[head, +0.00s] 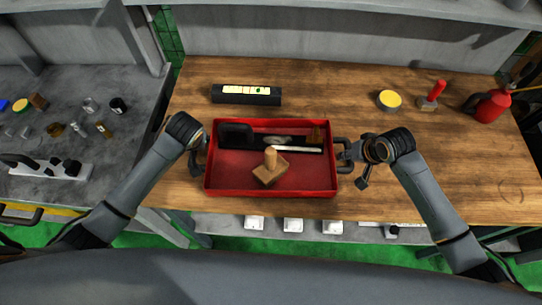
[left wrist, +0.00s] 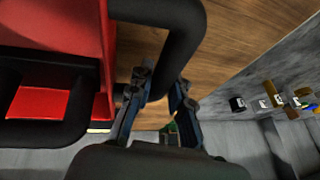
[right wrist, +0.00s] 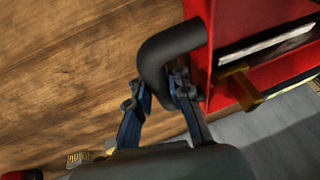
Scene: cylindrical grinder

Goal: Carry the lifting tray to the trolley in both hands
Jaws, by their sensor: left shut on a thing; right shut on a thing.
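The red lifting tray (head: 222,187) is at the front of the wooden bench in the head view, with a black handle at each end. It holds a wooden block with a knob (head: 270,168), a black item (head: 236,134) and a white-edged strip (head: 296,149). My left gripper (head: 200,145) is shut on the left handle, whose black bar (left wrist: 187,40) shows in the left wrist view. My right gripper (head: 350,152) is shut on the right handle, whose bar (right wrist: 170,50) shows in the right wrist view. I cannot tell whether the tray touches the bench.
The wooden bench (head: 430,150) holds a black box (head: 246,95), a yellow-topped tin (head: 389,100), a red-handled tool (head: 433,95) and a red can (head: 493,106) behind and right of the tray. A grey table (head: 130,85) with several small items stands at left. I cannot identify a trolley.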

